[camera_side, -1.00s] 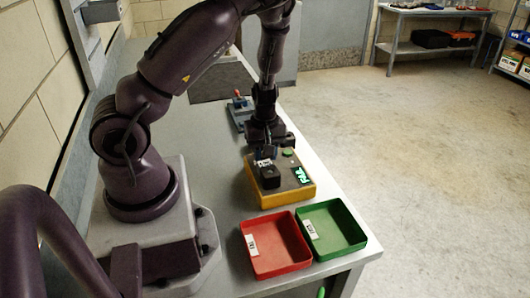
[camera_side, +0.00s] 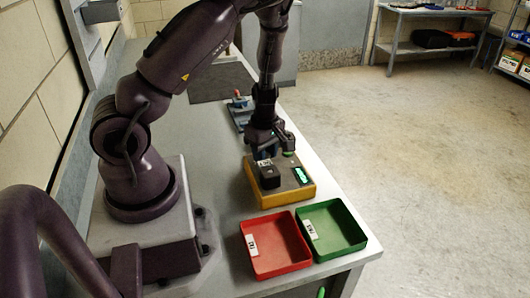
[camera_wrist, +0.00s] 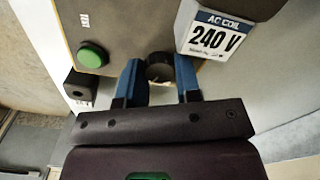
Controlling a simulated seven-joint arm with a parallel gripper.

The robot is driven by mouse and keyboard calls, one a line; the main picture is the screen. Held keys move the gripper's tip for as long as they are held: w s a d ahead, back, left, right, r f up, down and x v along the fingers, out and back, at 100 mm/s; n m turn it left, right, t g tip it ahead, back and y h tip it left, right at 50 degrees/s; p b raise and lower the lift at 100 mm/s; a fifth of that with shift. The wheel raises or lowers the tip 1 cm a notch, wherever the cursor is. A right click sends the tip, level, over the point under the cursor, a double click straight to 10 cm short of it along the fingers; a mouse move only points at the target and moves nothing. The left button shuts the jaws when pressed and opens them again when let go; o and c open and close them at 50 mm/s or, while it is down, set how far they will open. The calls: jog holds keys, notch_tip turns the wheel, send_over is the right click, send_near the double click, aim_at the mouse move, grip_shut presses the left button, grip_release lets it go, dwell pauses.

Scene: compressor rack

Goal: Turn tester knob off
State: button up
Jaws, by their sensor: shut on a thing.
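The tester (camera_side: 273,199) is a yellow box with a grey top on the bench, and its panel also shows in the wrist view (camera_wrist: 120,25). Its black round knob (camera_wrist: 159,68) sits between the two blue fingers of my gripper (camera_wrist: 160,78), which is shut on it. In the side view my gripper (camera_side: 266,152) reaches down at the back of the tester and hides the knob. A green button (camera_wrist: 91,55) is left of the knob. A small display (camera_side: 301,174) glows green; its text is not readable now.
A black coil block (camera_side: 269,177) stands on the tester; its white "AC COIL 240 V" label (camera_wrist: 213,32) is close right of the fingers. A red tray (camera_side: 272,262) and green tray (camera_side: 342,240) stand in front. A small fixture (camera_side: 240,112) is behind.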

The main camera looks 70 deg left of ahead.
jog(key=o, duration=0.9)
jog(key=shift+r, duration=0.1)
notch_tip(320, 180, up, 13)
jog(key=shift+f, duration=0.1)
